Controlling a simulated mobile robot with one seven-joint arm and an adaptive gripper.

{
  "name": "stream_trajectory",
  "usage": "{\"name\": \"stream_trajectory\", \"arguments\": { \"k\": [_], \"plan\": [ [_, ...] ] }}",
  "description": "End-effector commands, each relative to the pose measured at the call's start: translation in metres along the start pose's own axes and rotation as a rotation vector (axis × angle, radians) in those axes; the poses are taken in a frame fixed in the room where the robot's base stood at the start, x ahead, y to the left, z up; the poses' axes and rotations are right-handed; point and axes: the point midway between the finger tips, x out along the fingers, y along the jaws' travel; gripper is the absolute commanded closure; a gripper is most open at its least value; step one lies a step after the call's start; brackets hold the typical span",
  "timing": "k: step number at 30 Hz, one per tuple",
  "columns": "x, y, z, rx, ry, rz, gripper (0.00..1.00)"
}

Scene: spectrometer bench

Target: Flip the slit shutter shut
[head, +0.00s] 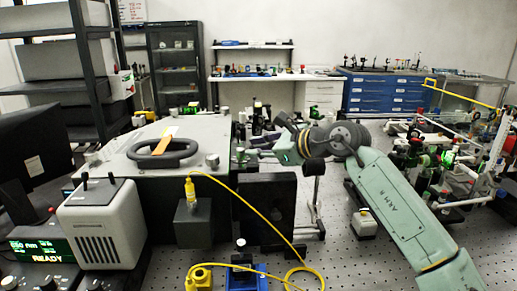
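A large grey-topped spectrometer housing (200,130) stands left of centre, with a dark ring-shaped handle (163,153) on its lid. An orange strip (160,140) lies across the ring. I cannot tell for certain which part is the slit shutter. My arm (395,200) reaches in from the lower right and bends left at a dark joint. My gripper (257,154) seems to be at its far end, close to the right side of the housing. The fingers are small and partly lost against the clutter, so their opening and any contact cannot be made out.
A white instrument (103,225) and a readout showing READY (45,249) stand at front left. A yellow cable (240,205) runs from a dark box (194,222) to the front. Optics crowd the right side (430,150). Bare perforated bench (350,262) shows at front centre.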

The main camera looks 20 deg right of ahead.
Motion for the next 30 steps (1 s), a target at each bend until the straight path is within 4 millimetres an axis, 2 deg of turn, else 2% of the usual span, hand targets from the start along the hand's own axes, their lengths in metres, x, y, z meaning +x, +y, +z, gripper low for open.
{"name": "stream_trajectory", "arguments": {
  "k": [7,20,30],
  "plan": [
    [-0.0002,-0.0001,0.0001,0.0,0.0,0.0,1.0],
    [-0.0001,-0.0005,0.0003,0.005,0.005,0.004,1.0],
    [0.0031,-0.0069,0.0048,0.101,0.086,0.077,1.0]
  ]
}}
